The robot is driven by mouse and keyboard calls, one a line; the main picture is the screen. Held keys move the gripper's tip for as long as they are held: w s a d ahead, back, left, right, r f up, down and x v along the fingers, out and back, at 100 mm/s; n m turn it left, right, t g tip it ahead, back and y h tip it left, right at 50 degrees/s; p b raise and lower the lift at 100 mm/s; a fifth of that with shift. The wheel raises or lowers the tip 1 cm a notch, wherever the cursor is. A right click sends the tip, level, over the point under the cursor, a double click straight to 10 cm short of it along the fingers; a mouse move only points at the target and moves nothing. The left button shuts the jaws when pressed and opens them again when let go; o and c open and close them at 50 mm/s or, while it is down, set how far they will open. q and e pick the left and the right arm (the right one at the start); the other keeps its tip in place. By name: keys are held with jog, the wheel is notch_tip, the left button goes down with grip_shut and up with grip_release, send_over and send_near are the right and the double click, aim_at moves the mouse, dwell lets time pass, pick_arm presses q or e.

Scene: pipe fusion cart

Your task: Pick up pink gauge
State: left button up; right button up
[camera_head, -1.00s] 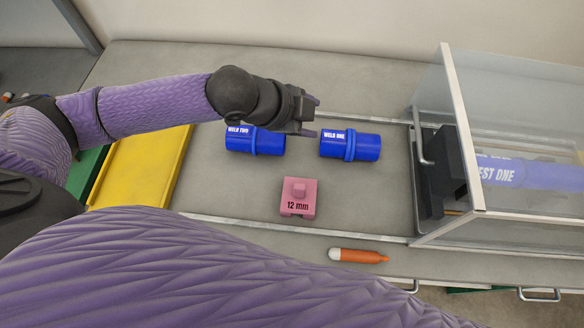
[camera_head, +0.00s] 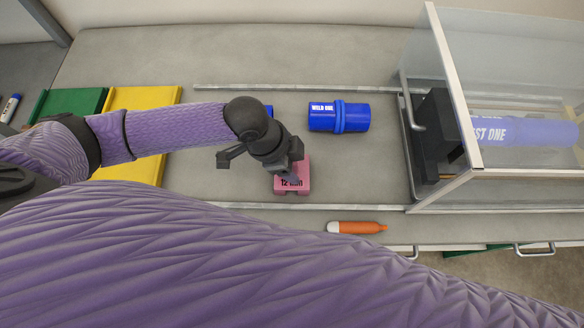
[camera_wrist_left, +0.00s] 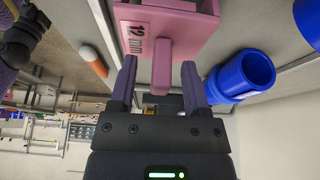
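The pink gauge (camera_head: 304,178), marked 12 mm, sits on the grey cart top between two rails in the head view. My left gripper (camera_head: 290,178) is over it and hides part of its top. In the left wrist view, the gauge (camera_wrist_left: 190,32) is just beyond the fingertips, and its raised knob (camera_wrist_left: 162,68) lies between the two fingers of the left gripper (camera_wrist_left: 160,75). The fingers are spread with a gap on each side of the knob.
A blue WELD ONE pipe (camera_head: 339,116) lies behind the gauge; the WELD TWO pipe is mostly hidden by my arm. A clear-walled box (camera_head: 480,178) stands at right. An orange marker (camera_head: 358,228) lies in front. Yellow (camera_head: 140,97) and green (camera_head: 72,101) panels are at left.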

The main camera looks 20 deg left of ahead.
pick_arm(q)
jog(key=c, duration=0.7)
grip_shut()
